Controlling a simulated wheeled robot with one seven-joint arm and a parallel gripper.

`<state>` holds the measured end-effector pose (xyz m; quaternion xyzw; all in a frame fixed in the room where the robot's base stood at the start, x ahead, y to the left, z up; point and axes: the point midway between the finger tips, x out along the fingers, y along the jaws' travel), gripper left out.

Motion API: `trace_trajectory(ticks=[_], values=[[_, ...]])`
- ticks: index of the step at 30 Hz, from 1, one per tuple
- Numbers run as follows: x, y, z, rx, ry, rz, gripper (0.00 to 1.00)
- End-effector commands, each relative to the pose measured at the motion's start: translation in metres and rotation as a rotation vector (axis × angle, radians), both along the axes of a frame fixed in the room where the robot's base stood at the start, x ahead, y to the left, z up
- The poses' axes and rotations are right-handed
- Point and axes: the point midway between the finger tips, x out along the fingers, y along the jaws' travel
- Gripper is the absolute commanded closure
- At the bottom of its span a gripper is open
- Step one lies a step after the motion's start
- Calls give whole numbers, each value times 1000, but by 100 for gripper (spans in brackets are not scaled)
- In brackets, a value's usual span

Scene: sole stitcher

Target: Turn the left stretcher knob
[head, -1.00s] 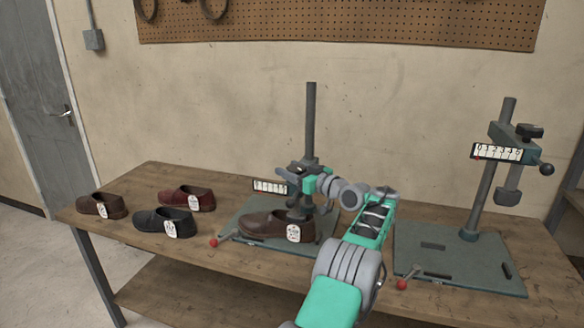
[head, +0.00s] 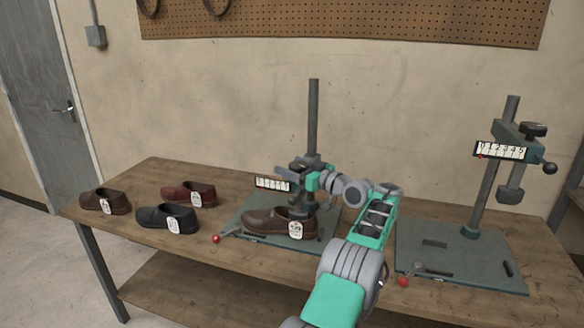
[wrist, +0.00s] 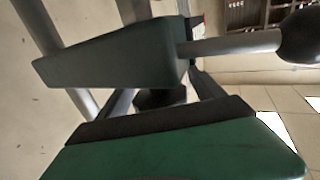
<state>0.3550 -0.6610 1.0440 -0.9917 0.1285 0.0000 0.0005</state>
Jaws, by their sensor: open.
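The left stretcher stands mid-table as an upright grey post (head: 313,115) with a dark green carriage. A brown shoe (head: 268,220) with a white tag sits at its foot. My gripper (head: 312,180) is at the carriage, partly hiding it in the head view. In the wrist view the carriage (wrist: 115,58) is close, with a rod and dark ball handle (wrist: 302,38) to its right. The dark knob (wrist: 160,98) shows below the carriage, partly hidden. My open gripper (wrist: 158,102) has a finger on each side of the knob; contact cannot be told.
A right stretcher (head: 488,180) stands on its own base plate (head: 460,255) with no shoe. Three loose shoes, brown (head: 103,201), red (head: 187,193) and black (head: 165,217), lie left on the wooden table (head: 215,252). A red-tipped lever (head: 217,238) sticks out at the left plate's front.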

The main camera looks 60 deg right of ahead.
Motion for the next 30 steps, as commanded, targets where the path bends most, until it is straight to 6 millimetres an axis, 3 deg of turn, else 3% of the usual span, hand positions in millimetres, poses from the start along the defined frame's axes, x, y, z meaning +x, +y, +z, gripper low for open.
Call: trace_trajectory(ticks=[8, 14, 16, 30], values=[[-11, 2, 0, 0, 0, -2, 23], [-55, 13, -3, -1, -1, -4, 23], [-57, 13, -13, -6, 0, -2, 23], [-74, 20, 0, -1, 0, -9, 23]])
